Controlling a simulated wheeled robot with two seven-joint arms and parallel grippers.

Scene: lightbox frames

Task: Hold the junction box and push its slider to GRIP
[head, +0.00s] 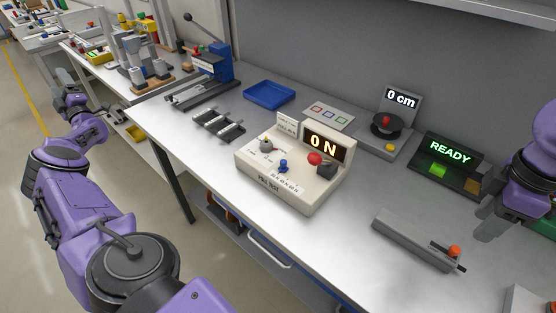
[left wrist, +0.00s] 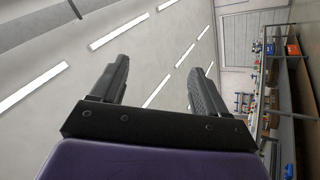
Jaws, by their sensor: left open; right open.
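My left gripper (left wrist: 158,66) is open and empty, away from the bench top. My right gripper (head: 489,226) is open above the bench at right, beyond the grey block and apart from it; its fingers are partly hidden.
A dark unit reading "READY" (head: 449,151) and a "0 cm" display (head: 402,99) stand at the back right. A blue tray (head: 269,94), a grey rack (head: 218,125) and a blue lever press (head: 217,67) stand further left. Bare bench lies in front of the cream box.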

